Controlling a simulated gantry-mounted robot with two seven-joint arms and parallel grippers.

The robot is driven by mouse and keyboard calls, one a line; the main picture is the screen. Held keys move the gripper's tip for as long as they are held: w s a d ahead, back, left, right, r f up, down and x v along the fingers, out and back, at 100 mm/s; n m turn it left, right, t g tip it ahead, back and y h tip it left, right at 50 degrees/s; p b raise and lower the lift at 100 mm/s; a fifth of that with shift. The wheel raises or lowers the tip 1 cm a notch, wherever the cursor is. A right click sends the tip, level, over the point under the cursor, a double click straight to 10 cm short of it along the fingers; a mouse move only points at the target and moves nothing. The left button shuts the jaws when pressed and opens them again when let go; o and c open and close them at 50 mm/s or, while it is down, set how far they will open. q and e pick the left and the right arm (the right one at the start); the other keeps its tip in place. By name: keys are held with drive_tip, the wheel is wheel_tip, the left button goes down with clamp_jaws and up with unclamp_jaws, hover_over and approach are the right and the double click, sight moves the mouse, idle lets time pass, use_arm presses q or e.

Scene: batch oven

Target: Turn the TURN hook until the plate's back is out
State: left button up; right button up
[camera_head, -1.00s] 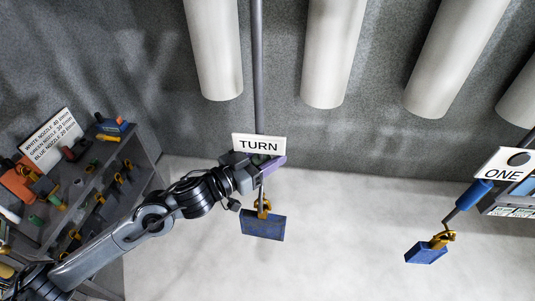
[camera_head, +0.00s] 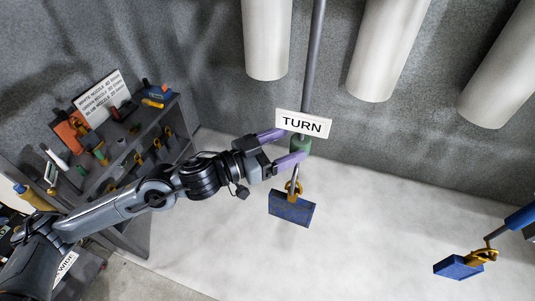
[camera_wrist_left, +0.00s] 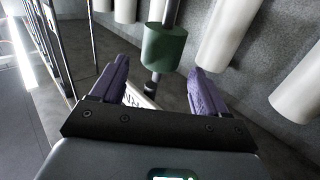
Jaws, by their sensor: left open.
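The TURN sign (camera_head: 303,124) is a white board in front of a grey rod. Below it is the hook's green cylinder (camera_head: 301,145), also seen in the left wrist view (camera_wrist_left: 165,47). The blue plate (camera_head: 291,208) hangs under it from a yellow clip (camera_head: 293,188), with one broad face towards the head camera. My left gripper (camera_head: 296,143) is open, with purple fingers spread on either side of the green cylinder's line. In the left wrist view (camera_wrist_left: 160,66) the cylinder shows between and beyond the fingertips; contact cannot be told. My right gripper is not in view.
A second blue plate (camera_head: 458,267) hangs from another hook with a blue grip (camera_head: 521,217) at the right. A grey rack (camera_head: 150,150) with nozzles stands at the left. White cylinders (camera_head: 385,50) hang at the back. The pale floor around the plate is clear.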

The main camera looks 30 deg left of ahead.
use_arm(q)
drive_tip(key=v, duration=0.3)
drive_tip(key=shift+s+a+f+b, duration=0.1)
drive_tip(key=shift+s+f+b, duration=0.05)
drive_tip(key=shift+b, duration=0.25)
drive_tip(key=shift+s+a, duration=0.25)
drive_tip(key=shift+s, duration=0.35)
